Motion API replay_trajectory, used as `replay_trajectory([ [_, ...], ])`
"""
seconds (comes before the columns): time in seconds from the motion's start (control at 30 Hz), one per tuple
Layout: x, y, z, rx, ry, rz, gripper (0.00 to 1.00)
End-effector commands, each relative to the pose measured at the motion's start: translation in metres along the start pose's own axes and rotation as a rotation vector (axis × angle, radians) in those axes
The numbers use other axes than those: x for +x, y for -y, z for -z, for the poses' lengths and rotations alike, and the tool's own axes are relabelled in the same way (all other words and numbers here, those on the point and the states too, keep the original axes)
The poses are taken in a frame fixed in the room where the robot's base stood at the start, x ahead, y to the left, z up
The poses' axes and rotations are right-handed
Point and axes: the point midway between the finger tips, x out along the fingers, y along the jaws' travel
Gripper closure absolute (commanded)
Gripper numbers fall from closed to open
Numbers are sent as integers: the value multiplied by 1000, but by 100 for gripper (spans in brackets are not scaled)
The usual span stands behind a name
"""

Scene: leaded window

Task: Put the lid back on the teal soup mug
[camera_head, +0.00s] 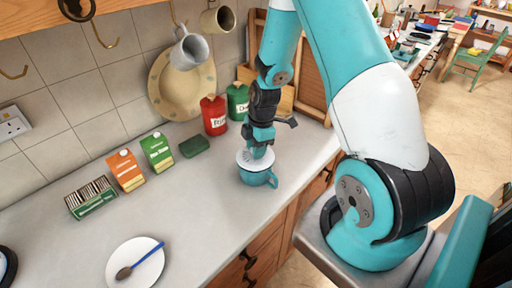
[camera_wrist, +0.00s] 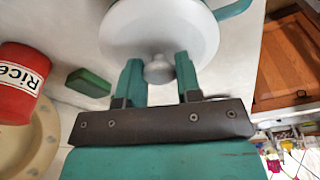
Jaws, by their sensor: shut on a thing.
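The teal soup mug (camera_head: 260,180) stands upright on the counter, its handle pointing right. The white lid (camera_head: 247,163) is at the mug's top and covers most of its opening. I cannot tell whether it rests on the rim or hangs just above it. My gripper (camera_head: 257,150) points down over the mug and is shut on the lid's knob. In the wrist view the knob (camera_wrist: 158,70) sits between the two teal fingers, and the lid (camera_wrist: 135,28) hides most of the mug. A teal part of the mug (camera_wrist: 233,9) shows beside the lid.
Red (camera_head: 214,115) and green (camera_head: 238,101) canisters stand behind the mug. A green block (camera_head: 194,146), cartons (camera_head: 126,170) and a tea box (camera_head: 91,197) line the wall. A plate (camera_head: 124,262) with a spoon lies front left. The counter left of the mug is clear.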

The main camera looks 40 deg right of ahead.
Motion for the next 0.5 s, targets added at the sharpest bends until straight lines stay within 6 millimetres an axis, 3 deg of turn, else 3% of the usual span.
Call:
replay_trajectory([
  [0.17, 0, 0, 0, 0, 0, 0, 91],
  [0.2, 0, 0, 0, 0, 0, 0, 66],
  [0.3, 0, 0, 0, 0, 0, 0, 43],
  [0.33, 0, 0, 0, 0, 0, 0, 38],
  [0.5, 0, 0, 0, 0, 0, 0, 38],
])
